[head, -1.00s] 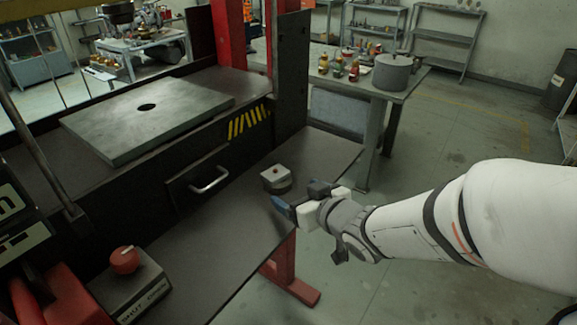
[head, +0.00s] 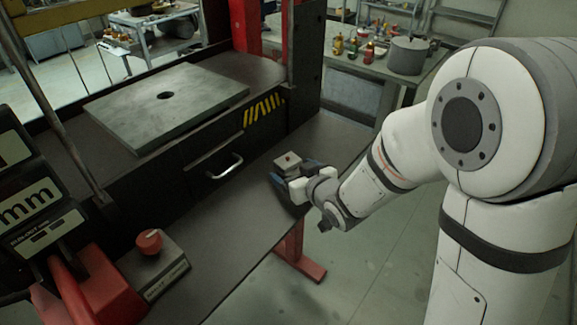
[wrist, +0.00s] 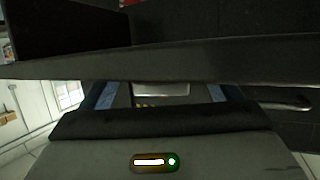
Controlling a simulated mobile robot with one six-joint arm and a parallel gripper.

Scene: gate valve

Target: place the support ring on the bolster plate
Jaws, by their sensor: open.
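The bolster plate (head: 165,108) is a thick grey square slab with a dark round hole, lying on the press bed at upper left in the head view. A small pale grey piece (head: 287,160) with a reddish-brown spot on top stands on the dark front shelf. It may be the support ring, but its shape is unclear. My gripper (head: 294,173) is open at this piece, with a blue finger on either side. I cannot tell whether they touch it. In the wrist view, a pale edge (wrist: 161,90) shows between the fingers. The plate's top appears bare.
The dark shelf (head: 232,210) runs along the press front, below a drawer with a metal handle (head: 224,168). A box with a red knob (head: 149,241) stands at the shelf's near left. A red-and-black press upright (head: 306,60) rises behind. A side table (head: 365,68) holds a pot and bottles.

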